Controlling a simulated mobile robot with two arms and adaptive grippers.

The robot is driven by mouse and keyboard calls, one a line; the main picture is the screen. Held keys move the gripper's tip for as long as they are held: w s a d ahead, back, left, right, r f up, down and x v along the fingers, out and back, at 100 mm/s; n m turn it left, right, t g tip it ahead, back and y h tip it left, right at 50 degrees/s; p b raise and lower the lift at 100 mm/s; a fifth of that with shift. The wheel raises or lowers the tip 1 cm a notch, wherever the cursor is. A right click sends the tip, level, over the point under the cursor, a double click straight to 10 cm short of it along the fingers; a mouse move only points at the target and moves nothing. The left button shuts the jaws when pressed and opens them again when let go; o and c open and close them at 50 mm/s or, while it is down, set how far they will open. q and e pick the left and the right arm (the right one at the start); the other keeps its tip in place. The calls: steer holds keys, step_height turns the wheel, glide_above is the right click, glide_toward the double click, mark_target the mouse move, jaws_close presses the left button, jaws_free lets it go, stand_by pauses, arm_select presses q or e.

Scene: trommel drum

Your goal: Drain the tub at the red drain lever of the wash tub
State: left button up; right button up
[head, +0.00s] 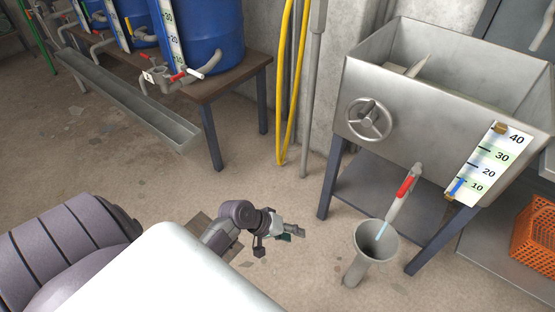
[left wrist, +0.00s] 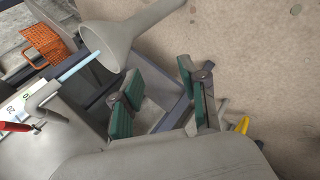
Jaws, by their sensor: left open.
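The grey metal wash tub (head: 425,105) stands on legs at the right. Its red drain lever (head: 405,186) sits on the spout below the tub front and lies roughly along the pipe. A pale blue stream (head: 382,229) runs from the spout into a grey funnel (head: 362,262). The lever (left wrist: 14,126) also shows at the left edge of the left wrist view, with the funnel (left wrist: 128,28) above. My left gripper (head: 291,233) is open and empty, left of the funnel and apart from the lever. Its green-padded fingers (left wrist: 160,100) are spread. My right gripper is not visible.
A level gauge (head: 488,163) on the tub has its blue mark near 10. A handwheel (head: 369,120) is on the tub front. An orange basket (head: 535,238) stands at right. Blue barrels (head: 213,40) sit on a table at left. The floor between is clear.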

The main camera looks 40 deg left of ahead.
arm_select(q)
steer(key=shift+s+a+f+m+g+y, duration=0.15)
steer(key=shift+s+f, duration=0.25)
steer(key=shift+s, duration=0.15)
steer(key=shift+s+a+f+m+g+y, duration=0.1)
steer(key=shift+s+f+m+g+y, duration=0.05)
steer(key=shift+s+f, duration=0.3)
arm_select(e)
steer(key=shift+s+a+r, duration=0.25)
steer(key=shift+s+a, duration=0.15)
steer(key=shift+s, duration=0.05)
arm_select(q)
steer(key=shift+r, duration=0.1)
